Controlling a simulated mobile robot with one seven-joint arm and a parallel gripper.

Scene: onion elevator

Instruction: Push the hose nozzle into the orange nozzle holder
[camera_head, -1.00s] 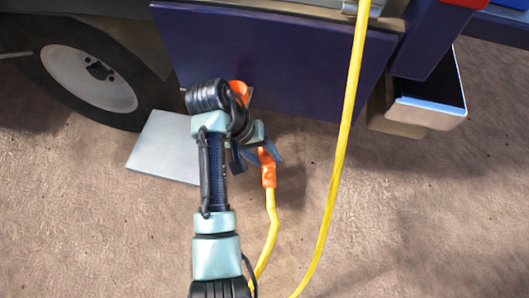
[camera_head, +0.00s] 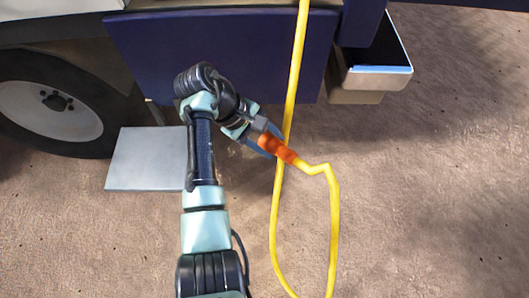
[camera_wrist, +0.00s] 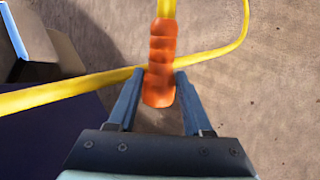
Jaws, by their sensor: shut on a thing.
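The orange hose nozzle (camera_head: 279,149) is between the blue fingers of my gripper (camera_head: 268,143), with the yellow hose (camera_head: 335,215) running from its far end. In the wrist view, the orange nozzle (camera_wrist: 160,45) lies lengthwise between the two fingers of my gripper (camera_wrist: 159,73). My gripper is shut on it and holds it off the ground, angled down to the right in the head view. The orange nozzle holder does not show now; my arm may hide it.
A dark blue vehicle panel (camera_head: 140,50) stands behind my arm. A wheel (camera_head: 50,105) and a grey plate (camera_head: 140,165) are at left. An open box (camera_head: 375,80) is at right. The yellow hose hangs past the panel and loops on the right. The ground at right is clear.

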